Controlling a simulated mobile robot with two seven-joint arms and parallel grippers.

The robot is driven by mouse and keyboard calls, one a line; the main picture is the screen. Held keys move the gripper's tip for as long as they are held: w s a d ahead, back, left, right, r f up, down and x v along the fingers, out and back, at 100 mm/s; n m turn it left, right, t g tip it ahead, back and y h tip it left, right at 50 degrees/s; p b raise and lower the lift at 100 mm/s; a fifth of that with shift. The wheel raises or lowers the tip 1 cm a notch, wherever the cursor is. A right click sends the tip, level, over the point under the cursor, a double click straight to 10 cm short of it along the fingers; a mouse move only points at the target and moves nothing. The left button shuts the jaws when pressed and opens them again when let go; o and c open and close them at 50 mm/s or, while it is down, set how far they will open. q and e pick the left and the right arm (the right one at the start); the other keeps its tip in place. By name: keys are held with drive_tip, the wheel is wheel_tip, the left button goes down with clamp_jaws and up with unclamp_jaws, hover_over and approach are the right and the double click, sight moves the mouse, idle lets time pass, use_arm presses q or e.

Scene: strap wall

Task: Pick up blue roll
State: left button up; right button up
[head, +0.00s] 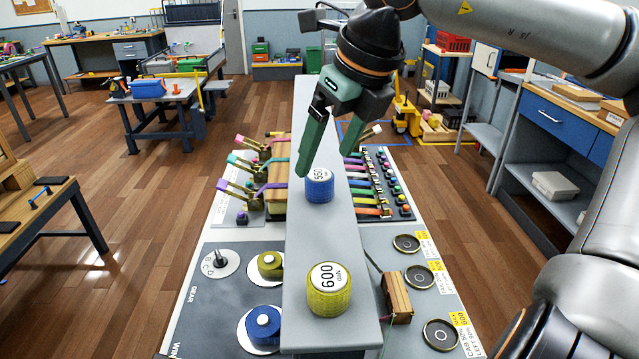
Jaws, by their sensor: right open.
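The blue roll (319,187) stands upright on the long grey ledge (310,250), with a white top marked with a number. My right gripper (325,172) has green fingers and is open above and around the blue roll, pointing down. One finger is at the roll's left and the other is to its right. I cannot tell whether either finger touches it. A yellow roll (328,291) marked 600 stands nearer on the same ledge. My left gripper is not in view.
A blue-topped piece (263,327) and an olive one (270,265) sit on the panel left of the ledge. Round dark rings (440,334) lie at the right beside a wooden block (396,297). Colored straps (370,190) lie beyond. The ledge between the rolls is clear.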

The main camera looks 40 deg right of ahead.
sight(322, 175)
drive_tip(key=x, duration=0.4)
drive_tip(key=shift+s+d+f, duration=0.1)
drive_tip(key=shift+f, duration=0.2)
drive_tip(key=shift+c, duration=0.2)
clamp_jaws()
